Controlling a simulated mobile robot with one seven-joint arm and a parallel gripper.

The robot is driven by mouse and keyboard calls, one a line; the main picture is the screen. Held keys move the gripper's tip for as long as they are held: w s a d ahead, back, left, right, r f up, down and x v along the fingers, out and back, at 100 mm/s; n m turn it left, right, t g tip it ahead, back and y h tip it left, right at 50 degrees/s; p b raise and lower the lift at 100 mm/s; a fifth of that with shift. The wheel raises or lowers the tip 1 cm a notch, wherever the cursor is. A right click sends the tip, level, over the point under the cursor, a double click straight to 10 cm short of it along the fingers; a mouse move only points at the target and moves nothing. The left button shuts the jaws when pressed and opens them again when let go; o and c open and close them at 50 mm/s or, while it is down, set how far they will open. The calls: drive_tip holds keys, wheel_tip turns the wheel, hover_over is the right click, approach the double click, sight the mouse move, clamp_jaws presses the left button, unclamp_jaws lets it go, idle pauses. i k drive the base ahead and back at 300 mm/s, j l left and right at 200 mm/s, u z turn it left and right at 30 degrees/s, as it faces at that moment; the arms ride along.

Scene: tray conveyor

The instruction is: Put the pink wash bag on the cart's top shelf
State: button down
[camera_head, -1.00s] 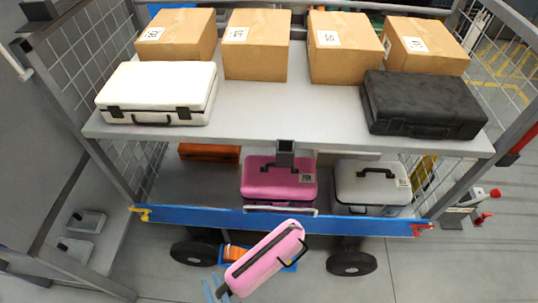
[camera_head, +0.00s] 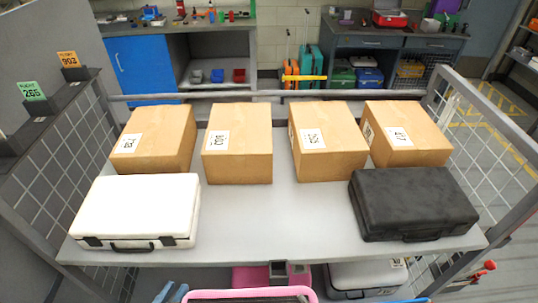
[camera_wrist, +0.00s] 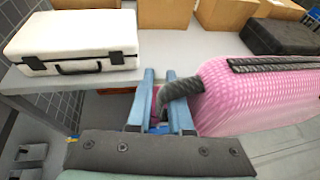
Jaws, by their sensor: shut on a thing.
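The pink wash bag (camera_wrist: 262,98) fills the right of the wrist view, close to the camera. It has a dark zip band and a dark end strap. My gripper (camera_wrist: 165,88) is shut on that strap, with its blue fingers left of the bag. In the head view only a pink rim of the bag (camera_head: 250,293) shows at the bottom edge, in front of the cart; the rest is cut off. The cart's grey top shelf (camera_head: 270,222) lies beyond it, with its front edge just past the fingers in the wrist view.
A white case (camera_head: 137,208) lies front left on the top shelf and a black case (camera_head: 413,203) front right. Several cardboard boxes (camera_head: 237,142) line the back. The front middle between the cases is free. Mesh sides (camera_head: 55,165) bound the cart. A grey case (camera_head: 365,277) is below.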

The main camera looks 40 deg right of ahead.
sight(271, 220)
drive_tip(key=i+l, duration=0.45)
drive_tip(key=l, duration=0.3)
drive_tip(key=i+l, duration=0.25)
drive_tip(key=l, duration=0.1)
